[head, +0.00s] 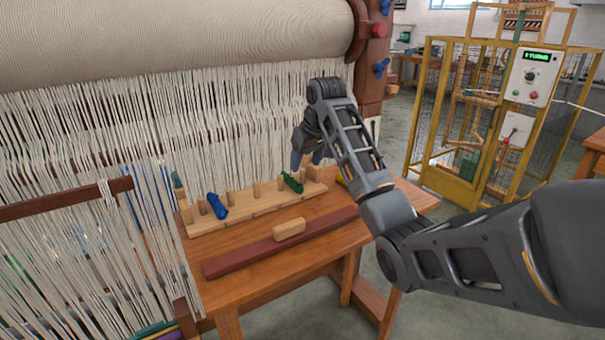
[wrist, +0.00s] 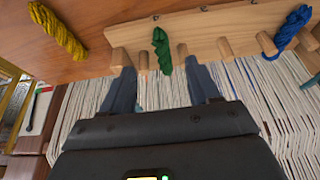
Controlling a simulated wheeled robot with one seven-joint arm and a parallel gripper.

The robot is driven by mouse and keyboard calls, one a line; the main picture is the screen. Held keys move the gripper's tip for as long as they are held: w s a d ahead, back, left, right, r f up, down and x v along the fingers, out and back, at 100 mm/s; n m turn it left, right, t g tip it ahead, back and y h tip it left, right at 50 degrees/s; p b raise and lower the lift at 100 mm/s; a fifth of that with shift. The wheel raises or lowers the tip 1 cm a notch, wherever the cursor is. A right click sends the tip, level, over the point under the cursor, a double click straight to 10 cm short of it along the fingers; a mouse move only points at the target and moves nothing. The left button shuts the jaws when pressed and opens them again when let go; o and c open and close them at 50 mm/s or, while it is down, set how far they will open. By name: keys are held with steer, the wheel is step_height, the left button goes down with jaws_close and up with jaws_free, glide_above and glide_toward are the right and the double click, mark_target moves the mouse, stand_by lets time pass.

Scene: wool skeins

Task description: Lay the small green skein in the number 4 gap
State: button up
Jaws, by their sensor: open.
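A small green skein (head: 292,183) lies in a gap between two pegs near the right end of the pegged wooden rack (head: 262,206). It also shows in the wrist view (wrist: 161,50), hanging over the rack's edge. My gripper (head: 305,162) is over that end of the rack. In the wrist view my open gripper (wrist: 161,78) has one finger on each side of the green skein's line, with nothing held. A blue skein (head: 216,206) lies in a gap near the rack's left end. No gap numbers can be read.
A yellow skein (wrist: 58,32) lies on the table beside the rack, mostly hidden behind my arm in the head view. A dark red bar (head: 230,264) and a small wooden block (head: 289,229) lie in front of the rack. Loom threads (head: 110,120) hang close behind.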

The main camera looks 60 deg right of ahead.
steer(key=shift+v, duration=1.2)
